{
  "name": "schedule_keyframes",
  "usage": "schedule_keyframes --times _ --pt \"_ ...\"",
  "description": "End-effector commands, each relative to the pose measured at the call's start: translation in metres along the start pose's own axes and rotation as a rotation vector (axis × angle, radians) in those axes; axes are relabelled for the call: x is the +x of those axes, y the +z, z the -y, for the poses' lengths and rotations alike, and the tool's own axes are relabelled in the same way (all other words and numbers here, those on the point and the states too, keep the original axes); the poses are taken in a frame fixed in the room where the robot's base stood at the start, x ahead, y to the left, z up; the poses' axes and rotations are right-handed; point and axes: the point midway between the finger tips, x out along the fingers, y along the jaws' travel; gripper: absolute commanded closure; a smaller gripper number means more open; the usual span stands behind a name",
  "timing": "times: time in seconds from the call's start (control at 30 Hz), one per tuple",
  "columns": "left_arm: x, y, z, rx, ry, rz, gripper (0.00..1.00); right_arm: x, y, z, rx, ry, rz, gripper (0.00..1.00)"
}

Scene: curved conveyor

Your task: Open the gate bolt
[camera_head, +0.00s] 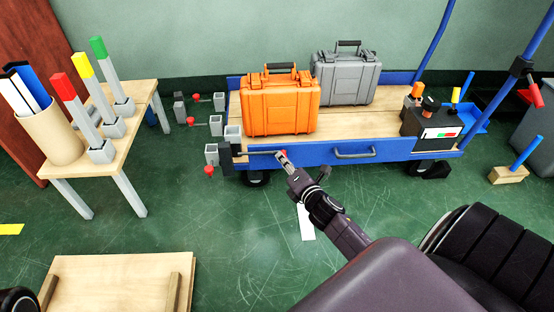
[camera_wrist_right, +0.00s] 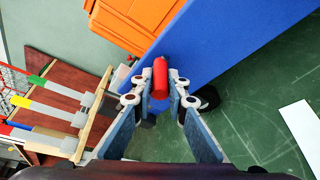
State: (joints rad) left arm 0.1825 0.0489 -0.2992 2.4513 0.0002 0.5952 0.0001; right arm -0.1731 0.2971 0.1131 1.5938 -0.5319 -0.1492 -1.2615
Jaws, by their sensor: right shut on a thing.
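The cart's blue side panel (camera_head: 325,155) faces me and looks like the gate. A thin grey bolt rod (camera_head: 258,153) runs along its left end, towards a dark bracket at the cart's corner. My right gripper (camera_head: 284,157) is at the rod's right end, shut on the red bolt handle (camera_wrist_right: 160,76). In the right wrist view the handle stands between the two fingertips, in front of the blue panel. The fingers hide most of the handle in the head view.
An orange case (camera_head: 280,104) and a grey case (camera_head: 346,76) stand on the cart deck. Several grey brackets with red knobs stick out at its left. A wooden table (camera_head: 128,122) with coloured-topped posts stands further left. Green floor in front is mostly clear.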

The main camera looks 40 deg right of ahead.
Motion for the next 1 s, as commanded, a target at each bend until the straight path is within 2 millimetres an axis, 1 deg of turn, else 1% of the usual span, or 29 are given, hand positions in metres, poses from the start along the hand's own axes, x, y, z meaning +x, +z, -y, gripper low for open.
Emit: schedule_keyframes --times 0.1,0.13,0.3,0.57,0.67,0.77,0.87,1.0 --pt "0.000 0.000 0.000 0.000 0.001 -0.001 1.00 0.000 -0.001 0.000 0.002 0.001 -0.001 1.00" --pt "0.000 0.000 0.000 0.000 0.001 -0.001 1.00 0.000 -0.001 0.000 0.002 0.001 -0.001 0.85" --pt "0.000 0.000 0.000 0.000 0.001 -0.001 1.00 0.000 -0.001 0.000 0.002 0.001 -0.001 0.68" --pt "0.001 0.000 -0.001 0.000 0.002 -0.003 1.00 0.000 -0.001 -0.001 0.002 0.001 -0.001 0.68" --pt "0.001 0.000 0.000 0.000 0.002 -0.003 1.00 -0.004 -0.001 0.000 0.002 0.000 -0.001 0.68" --pt "0.001 0.000 0.000 0.000 0.002 -0.003 1.00 -0.015 -0.002 0.001 0.002 -0.001 -0.002 0.68" --pt "0.000 0.000 0.000 0.000 0.002 -0.002 1.00 -0.032 -0.002 0.001 0.002 -0.001 -0.002 0.68" --pt "0.000 0.000 0.000 0.000 0.002 -0.002 1.00 -0.060 -0.002 0.001 0.002 -0.001 -0.002 0.68"
